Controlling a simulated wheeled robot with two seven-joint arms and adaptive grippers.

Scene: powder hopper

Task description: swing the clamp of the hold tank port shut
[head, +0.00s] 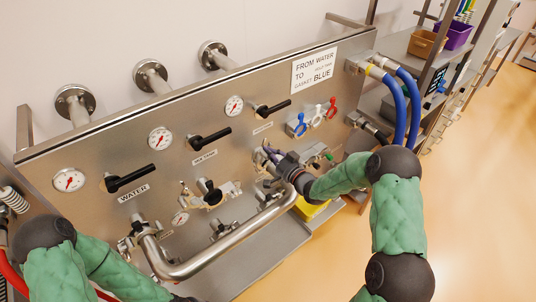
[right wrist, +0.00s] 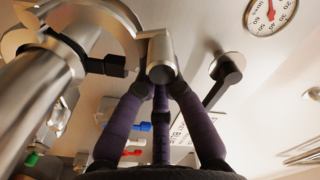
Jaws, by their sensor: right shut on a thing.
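The hold tank port, at the right end of the bent steel pipe (head: 230,240), is largely hidden by my right gripper (head: 270,156) in the head view. In the right wrist view, my right gripper (right wrist: 161,82) has its dark purple fingers closed around a short steel cylinder of the clamp (right wrist: 162,58). A curved steel band shows above and left of that cylinder, beside the thick pipe (right wrist: 45,90). I cannot tell how far the clamp is swung. My left arm comes in at the lower left of the head view; its gripper is out of frame.
The steel panel carries gauges (head: 160,139), black valve handles (head: 211,137) and a sign (head: 314,70). Blue hoses (head: 398,105) hang at the panel's right end. Open floor lies at the right.

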